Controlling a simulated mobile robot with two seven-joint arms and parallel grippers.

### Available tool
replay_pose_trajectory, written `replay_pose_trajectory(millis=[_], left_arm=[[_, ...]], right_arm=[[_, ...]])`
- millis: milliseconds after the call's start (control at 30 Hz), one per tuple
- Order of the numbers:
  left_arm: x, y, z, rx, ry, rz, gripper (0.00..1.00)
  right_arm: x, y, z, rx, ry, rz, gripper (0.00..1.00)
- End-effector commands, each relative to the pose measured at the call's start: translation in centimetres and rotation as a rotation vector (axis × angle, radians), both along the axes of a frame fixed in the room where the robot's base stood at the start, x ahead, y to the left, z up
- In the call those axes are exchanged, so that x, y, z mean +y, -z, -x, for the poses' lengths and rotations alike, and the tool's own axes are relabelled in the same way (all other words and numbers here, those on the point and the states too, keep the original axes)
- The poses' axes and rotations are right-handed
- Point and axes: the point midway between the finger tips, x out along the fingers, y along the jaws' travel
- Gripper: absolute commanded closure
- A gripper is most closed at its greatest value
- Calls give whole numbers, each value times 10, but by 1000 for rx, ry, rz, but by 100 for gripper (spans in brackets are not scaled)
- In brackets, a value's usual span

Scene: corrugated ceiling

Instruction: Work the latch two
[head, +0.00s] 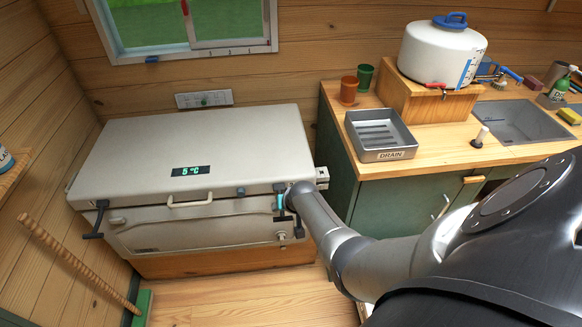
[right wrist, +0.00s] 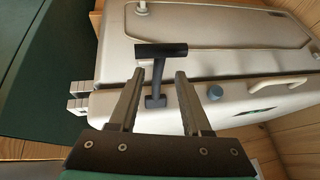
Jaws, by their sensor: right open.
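A pale chest cooler (head: 130,150) with a closed-looking lid stands below the window. A dark latch (head: 97,220) sits at its front left. A second latch at the front right is mostly hidden by my right gripper (head: 284,198) in the head view. In the right wrist view this black T-shaped latch (right wrist: 160,50) has its stem between the two fingers of my right gripper (right wrist: 158,74). The fingers are open, with a gap on both sides of the stem. The crossbar lies beyond the fingertips. My left gripper is not in view.
The cooler's front has a handle (head: 190,202), a round blue knob (right wrist: 215,93) and a drain tap (head: 282,236). A green cabinet with a wooden counter (head: 440,143) stands to the right. A wooden stick (head: 80,265) leans at the left. Floor in front is clear.

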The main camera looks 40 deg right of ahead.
Motion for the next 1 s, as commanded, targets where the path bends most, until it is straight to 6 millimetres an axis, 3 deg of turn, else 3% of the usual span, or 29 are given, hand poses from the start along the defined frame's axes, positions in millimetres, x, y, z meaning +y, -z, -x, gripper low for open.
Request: replay_pose_trajectory(millis=[300, 1000], left_arm=[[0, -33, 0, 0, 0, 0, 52], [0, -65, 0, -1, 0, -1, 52]], right_arm=[[5, -41, 23, -2, 0, 1, 52], [13, -114, 68, -3, 1, 0, 52]])
